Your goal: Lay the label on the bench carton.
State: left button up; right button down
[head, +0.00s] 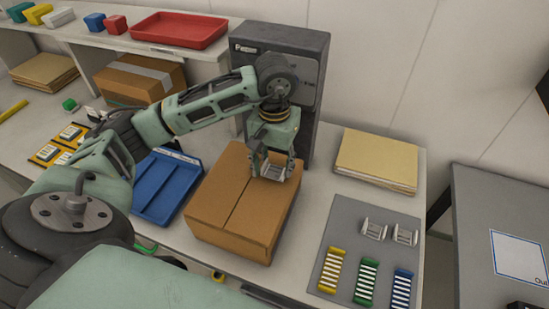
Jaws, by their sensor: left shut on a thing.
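The bench carton (228,213) is a closed brown box with a centre seam across its top, on the white bench. My left gripper (271,170) is over the right rear part of its top, fingers pointing down. It is shut on a small pale piece, which I take for the label (273,173); the fingers partly hide it. The piece is at or just above the carton's top; I cannot tell whether it touches. My right gripper is not in view.
A dark grey machine (305,75) stands behind the carton. A blue tray (165,188) is left of it. A grey mat (345,215) at right bears striped colored pieces and pale pieces. A stack of folders (376,158) lies behind the mat. A red tray (180,30) sits on the shelf.

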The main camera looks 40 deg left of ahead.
pick_arm(q)
jog(key=shift+f, duration=0.2)
jog(key=shift+f+b, duration=0.5)
jog(key=shift+b, duration=0.1)
jog(key=o, duration=0.9)
jog(key=shift+c, duration=0.2)
jog(key=shift+r, duration=0.1)
notch_tip(320, 180, up, 12)
dwell(0.3)
